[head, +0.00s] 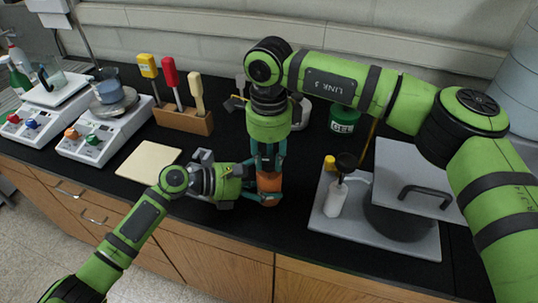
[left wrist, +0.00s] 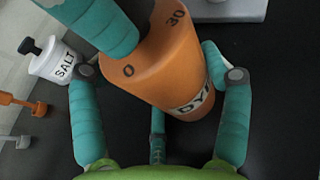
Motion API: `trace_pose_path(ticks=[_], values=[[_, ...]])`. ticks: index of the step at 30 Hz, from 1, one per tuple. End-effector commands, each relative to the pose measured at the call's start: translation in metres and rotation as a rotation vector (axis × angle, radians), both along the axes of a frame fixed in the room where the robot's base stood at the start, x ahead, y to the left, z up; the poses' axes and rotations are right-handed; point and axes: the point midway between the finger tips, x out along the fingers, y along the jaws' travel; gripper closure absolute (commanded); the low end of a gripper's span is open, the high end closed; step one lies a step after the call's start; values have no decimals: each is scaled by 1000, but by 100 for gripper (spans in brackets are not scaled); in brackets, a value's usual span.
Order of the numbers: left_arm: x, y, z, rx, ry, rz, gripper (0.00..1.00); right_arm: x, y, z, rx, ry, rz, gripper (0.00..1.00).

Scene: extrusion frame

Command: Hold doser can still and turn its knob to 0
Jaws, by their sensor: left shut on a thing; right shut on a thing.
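The doser can (head: 269,183) is orange and stands upright near the front of the black bench in the head view. In the left wrist view the can (left wrist: 160,70) shows the marks 0 and 30 on its top rim and part of a dark-lettered label. My left gripper (head: 266,186) is shut around the can's body from the left. My right gripper (head: 268,165) comes down from above and is shut at the can's top, where the knob sits. Its finger hides the knob and its pointer in both views, so the setting cannot be read.
A tray (head: 420,246) with a white bottle (head: 337,197) and a dark round pan lies to the right. A wooden rack (head: 185,120) with several coloured handles is behind left. A cream board (head: 148,162) lies left. A white SALT container (left wrist: 58,62) shows in the left wrist view.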

Motion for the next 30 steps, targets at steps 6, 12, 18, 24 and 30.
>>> trace_pose_path(ticks=[6, 12, 18, 24, 30], values=[[1, 1, 0, 0, 1, 3, 61, -1, -1, -1, -3, 3, 100, 100], [1, 1, 0, -1, 1, 3, 61, -1, -1, -1, -3, 3, 145, 100], [1, 1, 0, -1, 1, 3, 61, -1, -1, -1, -3, 3, 157, 100], [1, 1, 0, 0, 1, 3, 61, -1, -1, -1, -3, 3, 157, 100], [1, 1, 0, 0, 0, 2, 61, -1, -1, -1, -2, 3, 156, 42]])
